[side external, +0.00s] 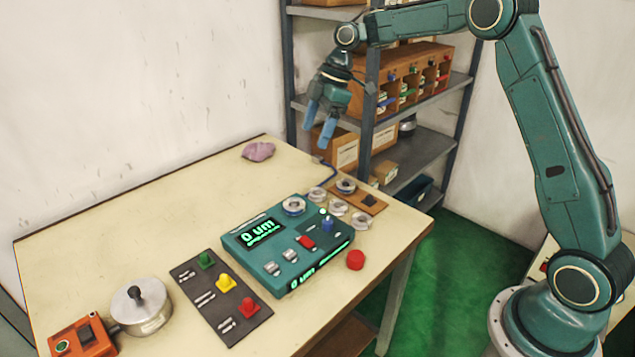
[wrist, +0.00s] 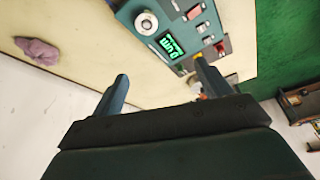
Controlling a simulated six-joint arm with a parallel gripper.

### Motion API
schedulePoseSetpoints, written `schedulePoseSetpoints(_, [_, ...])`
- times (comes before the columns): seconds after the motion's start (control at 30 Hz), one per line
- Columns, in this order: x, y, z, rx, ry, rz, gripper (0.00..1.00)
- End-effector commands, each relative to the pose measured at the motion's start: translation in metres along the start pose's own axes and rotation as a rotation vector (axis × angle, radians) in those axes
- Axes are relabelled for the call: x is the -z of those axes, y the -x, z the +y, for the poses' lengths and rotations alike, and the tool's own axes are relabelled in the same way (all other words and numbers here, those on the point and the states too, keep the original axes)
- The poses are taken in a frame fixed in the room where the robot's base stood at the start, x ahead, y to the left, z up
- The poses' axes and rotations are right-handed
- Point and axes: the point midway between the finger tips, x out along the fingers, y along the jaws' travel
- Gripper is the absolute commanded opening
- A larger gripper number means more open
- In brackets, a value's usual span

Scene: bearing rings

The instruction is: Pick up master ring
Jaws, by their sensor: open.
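Several metal rings lie at the table's far right. One ring (side external: 346,186) sits on a small brown wooden board (side external: 372,201). Three silver rings, including one (side external: 338,207) in the middle, lie in a row beside it. Another ring (side external: 293,205) sits on the teal gauge box (side external: 262,262); it also shows in the wrist view (wrist: 146,22). I cannot tell for sure which is the master ring. My gripper (side external: 318,129) is open and empty, high above the table's far edge, apart from every ring. Its two fingers also show in the wrist view (wrist: 160,68).
A red knob (side external: 355,260) stands right of the gauge box. A dark panel (side external: 222,298) with coloured buttons, a round metal pot (side external: 141,307) and an orange box (side external: 82,338) are nearer. A purple cloth (side external: 258,151) lies far back. Shelving (side external: 440,95) stands behind. The table's left is clear.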

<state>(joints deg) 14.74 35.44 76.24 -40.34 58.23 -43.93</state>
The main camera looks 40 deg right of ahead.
Motion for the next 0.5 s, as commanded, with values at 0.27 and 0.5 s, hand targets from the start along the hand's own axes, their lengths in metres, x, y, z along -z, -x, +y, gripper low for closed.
schedulePoseSetpoints(0.27, [-0.025, -0.052, 0.035, 0.062, 0.147, 0.025, 0.77])
schedulePoseSetpoints(0.5, [-0.036, -0.073, 0.046, 0.085, 0.213, 0.039, 0.77])
